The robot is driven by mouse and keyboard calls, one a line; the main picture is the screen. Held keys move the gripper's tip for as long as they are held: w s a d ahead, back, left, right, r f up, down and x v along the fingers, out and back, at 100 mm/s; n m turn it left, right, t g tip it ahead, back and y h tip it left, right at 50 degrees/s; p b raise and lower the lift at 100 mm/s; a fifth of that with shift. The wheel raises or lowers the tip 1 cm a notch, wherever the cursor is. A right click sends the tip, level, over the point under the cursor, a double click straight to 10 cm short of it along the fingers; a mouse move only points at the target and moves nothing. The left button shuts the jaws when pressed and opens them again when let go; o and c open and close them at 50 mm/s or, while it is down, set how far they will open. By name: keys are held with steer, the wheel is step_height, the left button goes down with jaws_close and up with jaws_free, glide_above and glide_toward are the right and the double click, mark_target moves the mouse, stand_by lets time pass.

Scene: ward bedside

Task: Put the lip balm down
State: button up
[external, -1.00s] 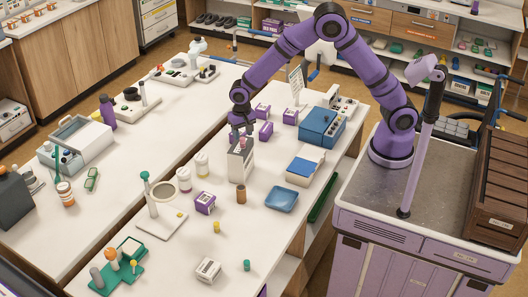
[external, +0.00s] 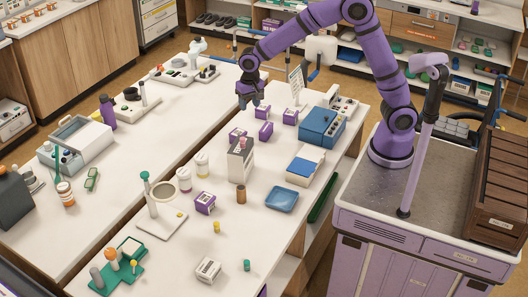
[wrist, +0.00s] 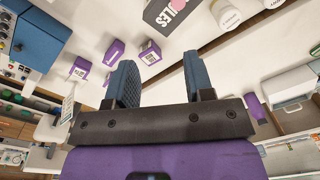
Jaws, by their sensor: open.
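My gripper (external: 250,103) is open and empty, raised above the white table, behind the tall white box with a dark top (external: 240,165). In the wrist view my gripper's two blue fingers (wrist: 157,72) stand apart with only table between them. A small pink item (external: 243,142) shows at the top of the tall box, apart from the fingers; it may be the lip balm, but it is too small to tell. In the wrist view the box's dark lettered top is cut off by the upper edge, with a bit of pink (wrist: 178,4) on it.
Several small purple boxes (external: 265,130) stand near the tall box. White jars (external: 184,180) stand to the left. A gap runs between the two tables.

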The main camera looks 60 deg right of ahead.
steer(key=s+d+r+n+t+y, duration=0.1)
steer(key=s+d+r+n+t, duration=0.2)
steer(key=s+d+r, duration=1.15)
steer(key=s+d+n, duration=0.1)
steer(key=s+d, duration=0.1)
steer(key=s, duration=0.4)
steer(key=s+d+n+t, duration=0.1)
steer(key=s+d, duration=0.2)
steer(key=s, duration=0.2)
steer(key=s+d+t+h, duration=0.1)
steer(key=s+d, duration=0.1)
steer(key=s, duration=0.4)
steer(key=shift+s+d+r+n, duration=0.3)
steer(key=shift+d+r+n, duration=0.1)
steer(key=shift+r, duration=0.05)
steer(key=shift+o, duration=0.5)
steer(key=shift+w, duration=0.1)
